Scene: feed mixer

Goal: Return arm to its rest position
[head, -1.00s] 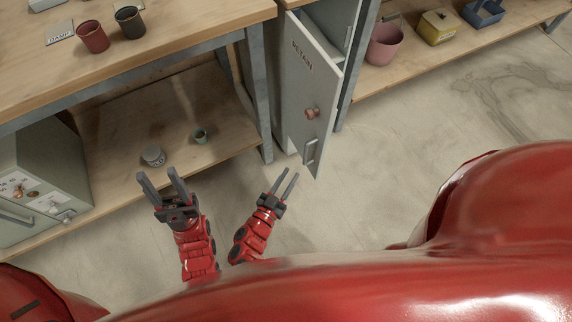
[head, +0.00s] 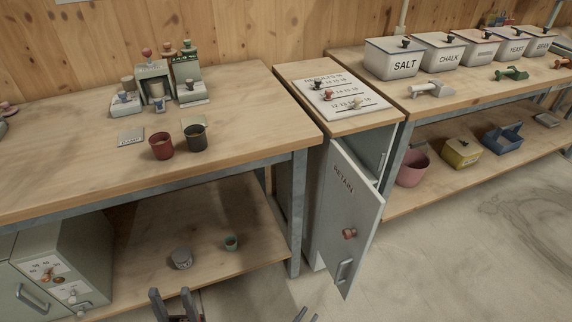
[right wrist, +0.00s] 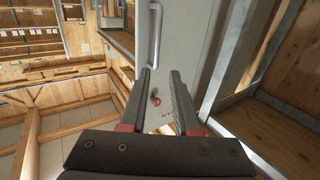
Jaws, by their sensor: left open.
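My left gripper (head: 174,304) shows at the bottom edge of the head view, fingers apart and empty, in front of the lower shelf. The grey RETAIN door (head: 345,225) stands ajar, with a reddish knob (head: 349,233) and a bar handle (head: 343,271). The wrist view shows the door (right wrist: 190,40) beyond the fingers.
A workbench (head: 80,165) at left carries a red cup (head: 162,146) and a dark cup (head: 196,138). Its lower shelf (head: 140,240) holds two small cups. A grey box (head: 75,255) stands at lower left. The floor (head: 450,250) at right is clear.

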